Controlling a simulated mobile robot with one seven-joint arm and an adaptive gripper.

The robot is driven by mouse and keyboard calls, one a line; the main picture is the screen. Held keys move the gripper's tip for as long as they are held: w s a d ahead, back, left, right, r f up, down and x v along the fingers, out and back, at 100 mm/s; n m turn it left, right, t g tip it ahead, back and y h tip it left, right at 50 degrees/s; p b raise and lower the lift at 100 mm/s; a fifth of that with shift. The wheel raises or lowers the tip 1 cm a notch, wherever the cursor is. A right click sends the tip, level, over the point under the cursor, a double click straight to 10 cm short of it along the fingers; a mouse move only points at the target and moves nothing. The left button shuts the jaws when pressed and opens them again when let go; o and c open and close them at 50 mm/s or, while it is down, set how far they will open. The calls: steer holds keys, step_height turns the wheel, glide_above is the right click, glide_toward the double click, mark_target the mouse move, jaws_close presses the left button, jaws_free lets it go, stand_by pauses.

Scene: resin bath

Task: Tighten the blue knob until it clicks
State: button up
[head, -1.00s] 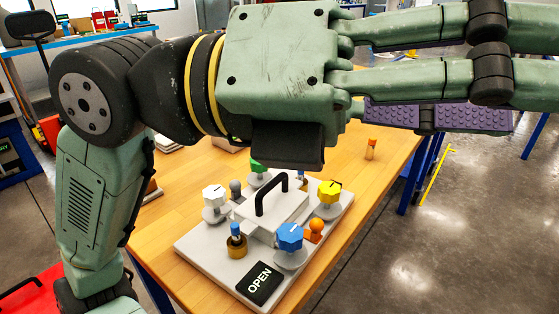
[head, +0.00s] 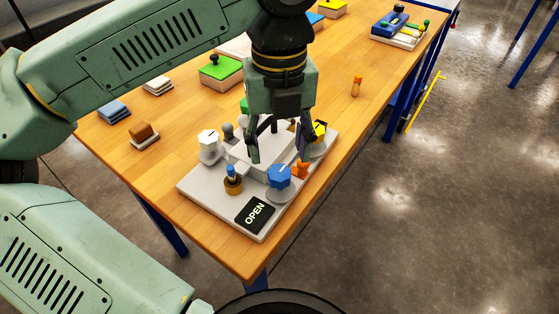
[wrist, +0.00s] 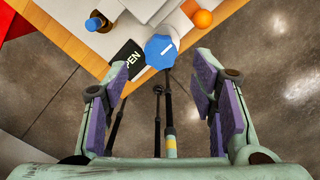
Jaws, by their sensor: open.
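The blue knob (head: 279,175) has a white line on top and stands on a pale round base at the front right of the white board (head: 200,190). My gripper (head: 279,152) points down over the board, its two fingers spread, empty and apart from the knob. In the head view the fingers are just behind the knob. In the wrist view the blue knob (wrist: 161,51) lies above the middle, beyond the gap between the open fingers (wrist: 153,95). A black sign reading OPEN (head: 255,213) lies in front of the knob.
A white knob (head: 208,140), a yellow knob (head: 319,130), an orange piece (head: 302,168) and a brass-based blue post (head: 232,180) crowd the board. A white block with a black handle is partly hidden behind my fingers.

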mark_target(279, 172)
steer(key=shift+f+p, duration=0.4)
steer(key=shift+f, duration=2.4)
steer(key=shift+c, duration=0.3)
steer(key=c, duration=1.1)
